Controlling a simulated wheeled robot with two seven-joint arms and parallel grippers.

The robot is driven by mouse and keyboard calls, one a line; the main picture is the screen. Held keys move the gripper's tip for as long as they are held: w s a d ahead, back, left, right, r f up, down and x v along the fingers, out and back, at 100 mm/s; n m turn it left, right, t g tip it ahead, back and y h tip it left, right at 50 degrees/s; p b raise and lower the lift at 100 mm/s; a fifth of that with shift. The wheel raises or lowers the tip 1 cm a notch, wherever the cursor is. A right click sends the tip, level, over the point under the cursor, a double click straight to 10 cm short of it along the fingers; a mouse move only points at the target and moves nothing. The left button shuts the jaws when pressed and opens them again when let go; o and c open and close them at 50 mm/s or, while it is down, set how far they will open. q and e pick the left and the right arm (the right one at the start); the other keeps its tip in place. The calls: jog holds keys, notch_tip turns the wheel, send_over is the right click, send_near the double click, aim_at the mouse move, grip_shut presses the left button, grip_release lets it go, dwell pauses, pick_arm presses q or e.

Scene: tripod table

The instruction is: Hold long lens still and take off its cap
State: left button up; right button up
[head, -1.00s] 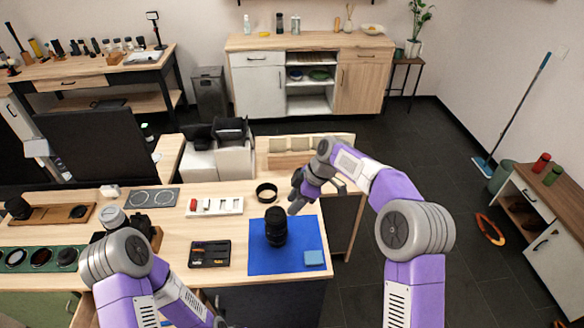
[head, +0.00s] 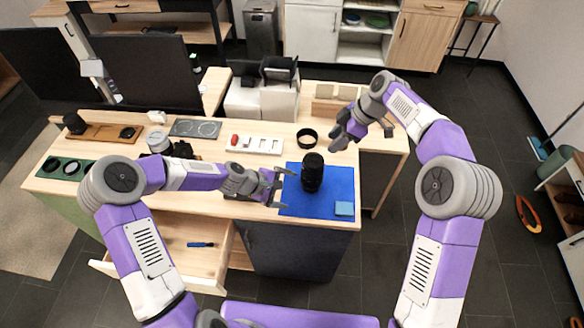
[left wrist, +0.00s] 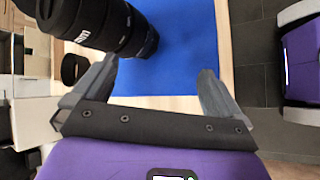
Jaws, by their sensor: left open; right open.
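The long black lens (head: 312,174) stands upright on the blue mat (head: 331,180). In the left wrist view the lens (left wrist: 122,30) shows at upper left, with white marks on its barrel. Its cap cannot be told apart from the dark upper end. My left gripper (head: 281,188) is open just left of the lens, its fingers pointing toward it; in the left wrist view the open fingers (left wrist: 155,88) have nothing between them. My right gripper (head: 338,138) is open behind and right of the lens, apart from it.
A black ring (head: 307,137) lies behind the lens and a light blue block (head: 344,208) lies on the mat's front right. A white tray (head: 255,144) sits behind left. An open drawer (head: 185,250) holding a blue-handled tool juts out below the table's front edge.

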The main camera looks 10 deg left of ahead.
aim_at(303, 169)
pick_arm(q)
jog(key=w+r+n+h, duration=0.1)
jog(key=n, duration=0.1)
jog(key=w+d+r+n+h, duration=0.1)
jog(key=w+n, duration=0.1)
jog(key=n, duration=0.1)
jog(key=w+r+n+h, duration=0.1)
jog(key=n, duration=0.1)
jog(key=shift+w+d+r+n+h, duration=0.2)
jog(key=shift+w+n+h, duration=0.1)
jog(key=shift+h, duration=0.1)
jog(key=shift+w+d+r+n+h, duration=0.3)
jog(key=shift+r+n, duration=0.1)
jog(key=shift+n, duration=0.1)
jog(key=x, duration=0.7)
jog(key=shift+w+d, duration=0.1)
jog(key=shift+c, duration=0.2)
